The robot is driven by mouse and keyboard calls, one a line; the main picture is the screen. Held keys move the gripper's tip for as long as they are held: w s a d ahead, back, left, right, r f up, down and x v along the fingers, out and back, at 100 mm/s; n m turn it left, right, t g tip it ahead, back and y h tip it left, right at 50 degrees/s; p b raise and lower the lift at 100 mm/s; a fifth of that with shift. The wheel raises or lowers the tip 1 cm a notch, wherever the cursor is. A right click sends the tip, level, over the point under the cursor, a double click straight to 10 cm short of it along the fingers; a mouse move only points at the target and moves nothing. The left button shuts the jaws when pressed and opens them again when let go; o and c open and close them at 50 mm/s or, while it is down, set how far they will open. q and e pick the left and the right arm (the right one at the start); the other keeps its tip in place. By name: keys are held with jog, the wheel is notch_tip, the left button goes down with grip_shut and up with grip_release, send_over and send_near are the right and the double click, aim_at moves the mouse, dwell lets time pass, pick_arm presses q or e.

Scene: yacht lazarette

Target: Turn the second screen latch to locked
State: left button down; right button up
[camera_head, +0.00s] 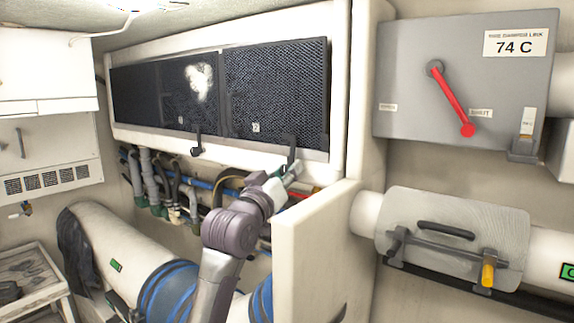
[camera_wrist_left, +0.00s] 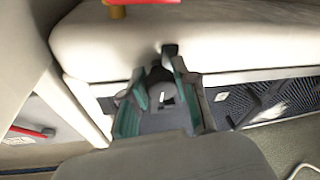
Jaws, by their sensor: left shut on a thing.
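The second screen (camera_head: 276,88) is a dark mesh panel at the right end of a row in a pale frame, with a small tag that seems to read 2. Its black latch (camera_head: 292,149) hangs below its lower edge and points down. My left gripper (camera_head: 291,171) is at the lower end of this latch, shut on it. In the left wrist view, the teal-padded fingers of my left gripper (camera_wrist_left: 160,90) stand on both sides of the dark latch (camera_wrist_left: 169,50), whose tip is partly hidden between them. My right gripper is not in view.
Another black latch (camera_head: 197,144) hangs left of the gripper. Pipes and hoses (camera_head: 160,185) run below the screens. A pale upright panel (camera_head: 312,250) stands close right of my left arm. A grey box (camera_head: 465,80) with a red lever (camera_head: 450,97) is at right.

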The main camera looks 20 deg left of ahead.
pick_arm(q)
jog(key=shift+r+n+y+p, duration=0.3)
jog(key=shift+n+y+p, duration=0.15)
jog(key=shift+n, duration=0.55)
jog(key=c, duration=1)
grip_release()
jog(key=shift+o, duration=0.7)
jog(key=shift+a+f, duration=0.1)
jog(key=shift+f, duration=0.1)
jog(key=v, duration=1.2)
